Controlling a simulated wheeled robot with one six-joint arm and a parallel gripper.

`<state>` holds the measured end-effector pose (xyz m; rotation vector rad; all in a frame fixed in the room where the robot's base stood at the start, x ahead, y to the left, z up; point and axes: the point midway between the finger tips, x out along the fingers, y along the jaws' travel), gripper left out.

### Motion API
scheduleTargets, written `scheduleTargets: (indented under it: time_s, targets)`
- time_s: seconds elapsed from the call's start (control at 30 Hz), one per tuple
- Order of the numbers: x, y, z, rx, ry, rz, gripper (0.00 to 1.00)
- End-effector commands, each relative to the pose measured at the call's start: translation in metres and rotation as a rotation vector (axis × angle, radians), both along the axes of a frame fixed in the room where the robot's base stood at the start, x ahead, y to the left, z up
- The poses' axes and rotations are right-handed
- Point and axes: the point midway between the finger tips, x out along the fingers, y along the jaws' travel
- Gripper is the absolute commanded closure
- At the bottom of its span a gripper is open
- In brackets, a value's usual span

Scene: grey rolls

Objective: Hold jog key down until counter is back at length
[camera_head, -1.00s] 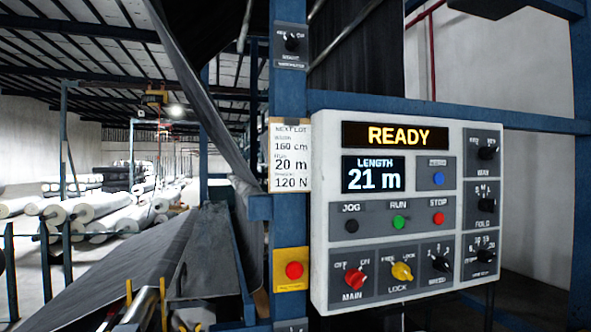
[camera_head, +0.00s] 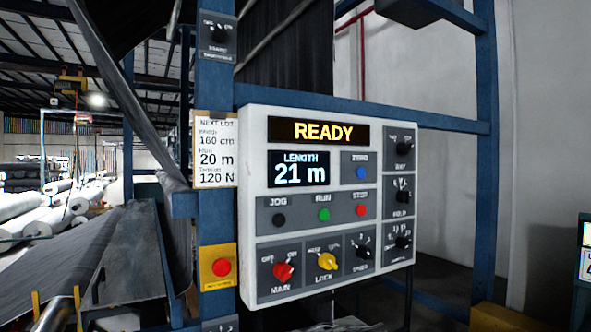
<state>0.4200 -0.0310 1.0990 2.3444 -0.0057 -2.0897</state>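The black JOG key (camera_head: 279,220) is on the white control panel (camera_head: 256,150), at the left of the key row. The green RUN key (camera_head: 324,215) and red STOP key (camera_head: 361,210) are to its right. The LENGTH counter (camera_head: 299,171) reads 21 m. The display above it (camera_head: 318,132) reads READY. A paper card (camera_head: 215,150) left of the panel is headed NEXT LOT and lists 160 cm, 20 m and 120 N. My gripper is not in view, and nothing touches the JOG key.
A red button on a yellow plate (camera_head: 221,267) is on the blue post left of the panel. The panel also has a blue ZERO key (camera_head: 360,172), a red MAIN knob (camera_head: 283,271) and a yellow LOCK knob (camera_head: 326,261). Grey fabric (camera_head: 95,255) slopes at lower left.

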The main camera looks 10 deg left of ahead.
Motion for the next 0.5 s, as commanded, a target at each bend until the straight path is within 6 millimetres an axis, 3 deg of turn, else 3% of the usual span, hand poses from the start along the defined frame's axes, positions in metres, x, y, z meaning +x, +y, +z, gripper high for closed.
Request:
scheduleTargets:
  time_s: [0.03,0.23,0.5]
  targets:
    - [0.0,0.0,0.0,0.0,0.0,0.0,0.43]
    - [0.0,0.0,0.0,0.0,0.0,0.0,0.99]
    - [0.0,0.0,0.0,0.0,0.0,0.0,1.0]
